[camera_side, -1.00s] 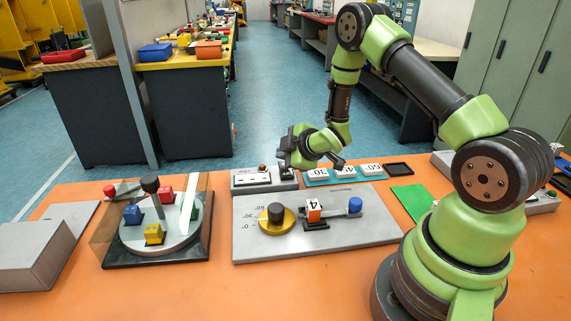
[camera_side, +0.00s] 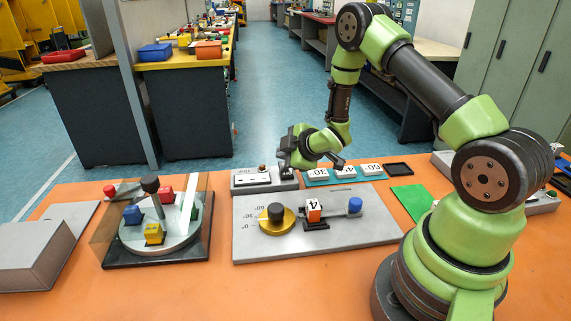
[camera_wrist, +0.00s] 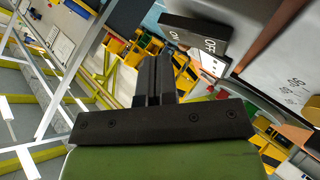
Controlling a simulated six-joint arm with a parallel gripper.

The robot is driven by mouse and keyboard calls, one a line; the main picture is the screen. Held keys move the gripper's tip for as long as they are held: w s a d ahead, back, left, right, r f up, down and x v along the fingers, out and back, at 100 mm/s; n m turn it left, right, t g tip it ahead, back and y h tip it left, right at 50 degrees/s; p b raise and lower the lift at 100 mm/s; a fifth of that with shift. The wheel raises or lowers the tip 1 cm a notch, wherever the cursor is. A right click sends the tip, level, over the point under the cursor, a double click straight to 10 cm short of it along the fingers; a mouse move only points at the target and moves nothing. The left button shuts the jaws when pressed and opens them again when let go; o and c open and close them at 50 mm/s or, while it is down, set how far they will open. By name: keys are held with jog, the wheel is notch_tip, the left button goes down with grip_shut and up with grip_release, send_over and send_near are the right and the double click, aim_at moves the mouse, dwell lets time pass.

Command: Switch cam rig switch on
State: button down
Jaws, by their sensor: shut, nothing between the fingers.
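The cam rig switch seems to be the grey box (camera_side: 264,181) with a white label at the back of the orange table. It has a small knob (camera_side: 262,166) on top. In the wrist view a dark panel (camera_wrist: 195,36) marked ON and OFF shows at the upper right, seen at a slant. My gripper (camera_side: 284,153) is just above the right end of the grey box; I cannot tell whether it touches it. In the wrist view my gripper's fingers (camera_wrist: 153,78) are together with nothing between them. My gripper hides part of the box's right end.
A clear-walled turntable rig (camera_side: 160,240) stands at left. Number tiles (camera_side: 345,172) sit right of my gripper.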

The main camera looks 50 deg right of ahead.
aim_at(286, 171)
jog(key=shift+f, duration=0.1)
jog(key=shift+f, duration=0.35)
jog(key=shift+w+d+f, duration=0.1)
jog(key=shift+f, duration=0.3)
dwell(0.7)
jog(key=shift+r, duration=0.1)
jog(key=shift+r, duration=0.75)
jog(key=shift+s+a+r, duration=0.15)
jog(key=shift+r, duration=0.65)
jog(key=shift+s+a+r, duration=0.15)
jog(key=shift+a+r, duration=0.05)
jog(key=shift+r, duration=0.65)
jog(key=shift+s+a+r, duration=0.15)
jog(key=shift+r, duration=0.65)
